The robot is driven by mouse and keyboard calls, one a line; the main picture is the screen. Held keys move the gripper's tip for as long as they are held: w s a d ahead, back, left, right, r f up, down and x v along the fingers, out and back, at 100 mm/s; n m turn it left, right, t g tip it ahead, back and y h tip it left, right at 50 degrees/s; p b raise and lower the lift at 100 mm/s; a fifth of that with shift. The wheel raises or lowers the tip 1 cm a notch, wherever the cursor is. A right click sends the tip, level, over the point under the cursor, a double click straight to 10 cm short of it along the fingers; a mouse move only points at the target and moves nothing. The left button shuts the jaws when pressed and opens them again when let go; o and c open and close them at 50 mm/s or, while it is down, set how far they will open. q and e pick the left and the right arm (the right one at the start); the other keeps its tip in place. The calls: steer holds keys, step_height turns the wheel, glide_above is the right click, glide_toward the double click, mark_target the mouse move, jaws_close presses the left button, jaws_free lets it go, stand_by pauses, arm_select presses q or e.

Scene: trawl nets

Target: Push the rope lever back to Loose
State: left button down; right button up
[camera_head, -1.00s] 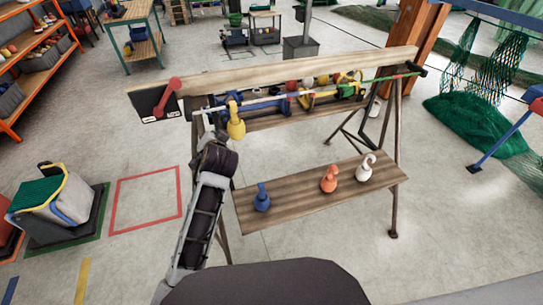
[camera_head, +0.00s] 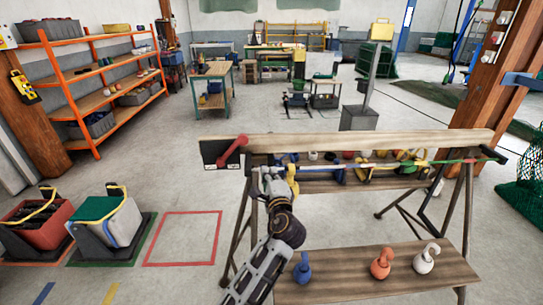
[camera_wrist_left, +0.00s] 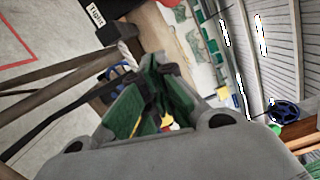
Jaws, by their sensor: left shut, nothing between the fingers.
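The red rope lever (camera_head: 231,152) sits on a black plate (camera_head: 210,155) at the left end of the wooden beam. It leans up and to the right. My left gripper (camera_head: 270,180) is below and right of the lever, beside a yellow float (camera_head: 292,180), and apart from the lever. It is shut and empty; its green finger pads (camera_wrist_left: 150,105) show in the left wrist view. That view also shows a black plate with a white label (camera_wrist_left: 97,14), whose word is hard to read. My right gripper is out of view.
Blue (camera_head: 302,268), orange (camera_head: 381,264) and white (camera_head: 425,260) hook-topped weights stand on the lower shelf (camera_head: 345,289).

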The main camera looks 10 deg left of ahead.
arm_select(q)
steer(key=m, duration=0.1)
steer(key=r+m, duration=0.1)
steer(key=m, duration=0.1)
steer(key=shift+w+d+t, duration=0.1)
steer(key=shift+d+t, duration=0.2)
steer(key=shift+d, duration=0.05)
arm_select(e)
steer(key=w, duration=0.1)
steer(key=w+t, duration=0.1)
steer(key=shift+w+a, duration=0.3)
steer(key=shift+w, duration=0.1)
arm_select(q)
steer(key=shift+p+x, duration=0.6)
steer(key=shift+x, duration=3.35)
steer(key=a, duration=0.1)
steer(key=w+a+r+p, duration=0.1)
steer(key=a+r+p, duration=0.1)
steer(key=a, duration=0.1)
steer(key=shift+w+a, duration=0.1)
steer(key=shift+w, duration=0.15)
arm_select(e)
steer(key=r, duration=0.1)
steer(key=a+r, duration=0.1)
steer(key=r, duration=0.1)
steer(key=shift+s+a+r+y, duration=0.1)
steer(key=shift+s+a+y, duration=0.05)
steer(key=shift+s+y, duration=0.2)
